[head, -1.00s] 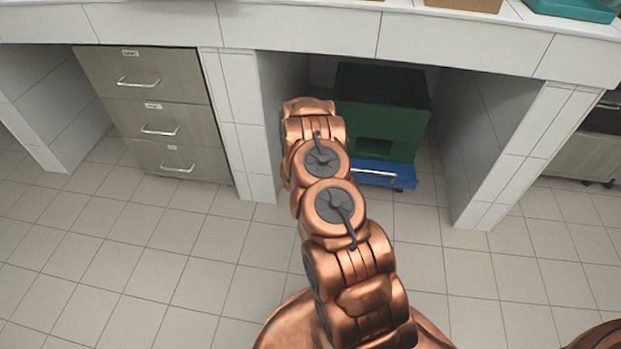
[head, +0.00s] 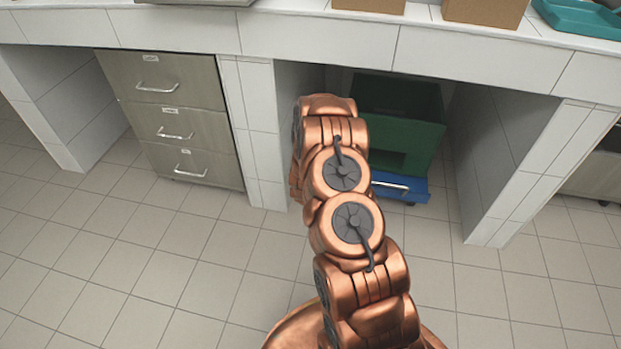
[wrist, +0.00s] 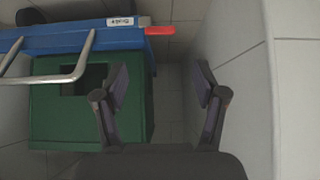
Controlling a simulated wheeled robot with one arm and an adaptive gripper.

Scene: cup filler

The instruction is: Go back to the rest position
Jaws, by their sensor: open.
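My gripper (wrist: 162,88) is open and empty in the wrist view, its two fingers spread apart. Between and beyond the fingers are the floor and the tiled wall of the recess. In the head view my copper arm reaches toward the recess under the counter, and the arm itself hides the gripper there.
The white tiled counter (head: 320,38) runs above the recess, with cardboard boxes (head: 485,12) and a teal tray (head: 580,18) on top. A tiled side wall (head: 500,155) bounds the recess on the right. A grey drawer cabinet (head: 170,115) stands left. The floor (head: 180,260) in front is open.

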